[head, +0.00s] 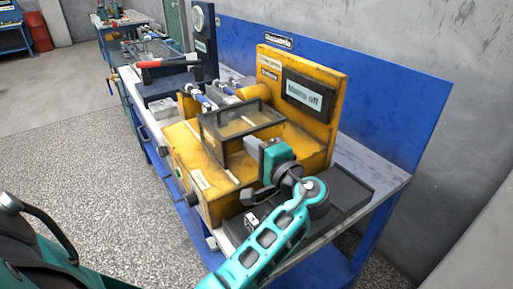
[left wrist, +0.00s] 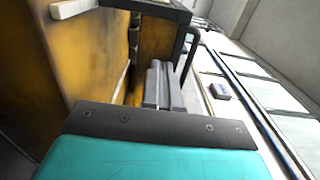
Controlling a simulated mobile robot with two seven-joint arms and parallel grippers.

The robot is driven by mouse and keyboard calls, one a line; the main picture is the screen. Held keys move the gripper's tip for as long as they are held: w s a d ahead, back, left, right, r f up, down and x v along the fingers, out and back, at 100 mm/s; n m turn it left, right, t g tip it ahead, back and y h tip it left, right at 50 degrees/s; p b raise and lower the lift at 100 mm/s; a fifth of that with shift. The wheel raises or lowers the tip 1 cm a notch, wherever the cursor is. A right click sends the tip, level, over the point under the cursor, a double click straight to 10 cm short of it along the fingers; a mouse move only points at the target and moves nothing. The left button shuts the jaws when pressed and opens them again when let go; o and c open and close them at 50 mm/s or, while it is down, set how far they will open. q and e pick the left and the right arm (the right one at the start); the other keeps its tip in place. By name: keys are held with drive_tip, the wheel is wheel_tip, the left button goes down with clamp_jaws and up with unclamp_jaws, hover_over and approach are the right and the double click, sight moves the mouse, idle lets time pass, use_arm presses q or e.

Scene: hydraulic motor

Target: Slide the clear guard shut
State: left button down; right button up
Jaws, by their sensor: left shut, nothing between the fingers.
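The clear guard (head: 242,122) is a see-through box with a dark frame on top of the yellow machine (head: 316,146). In the left wrist view, a dark frame with a bent bar, apparently the guard's (left wrist: 192,48), is close by. My left gripper (head: 254,149) is at the guard's near right corner in the head view. Its grey fingers (left wrist: 160,76) are shut together with nothing between them, beside the frame. I cannot tell whether they touch it. The finger ends are partly hidden in the head view. My right gripper is not in view.
A "Mains off" display (head: 305,93) is on the yellow upright panel. A black tray (head: 345,187) lies right of the machine on the bench. A dark unit with a red-handled tool (head: 165,65) stands farther back. A blue panel (head: 385,105) closes off the bench's rear.

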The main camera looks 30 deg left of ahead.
sight(224, 119)
use_arm(q)
drive_tip(key=b+x, duration=0.1)
drive_tip(key=x, duration=1.3)
drive_tip(key=shift+a+b, duration=0.2)
drive_tip(key=shift+b, duration=0.1)
drive_tip(key=shift+w+a, duration=0.2)
drive_tip(key=shift+a, duration=0.15)
drive_tip(key=shift+a+r, duration=0.1)
drive_tip(key=shift+r, duration=0.1)
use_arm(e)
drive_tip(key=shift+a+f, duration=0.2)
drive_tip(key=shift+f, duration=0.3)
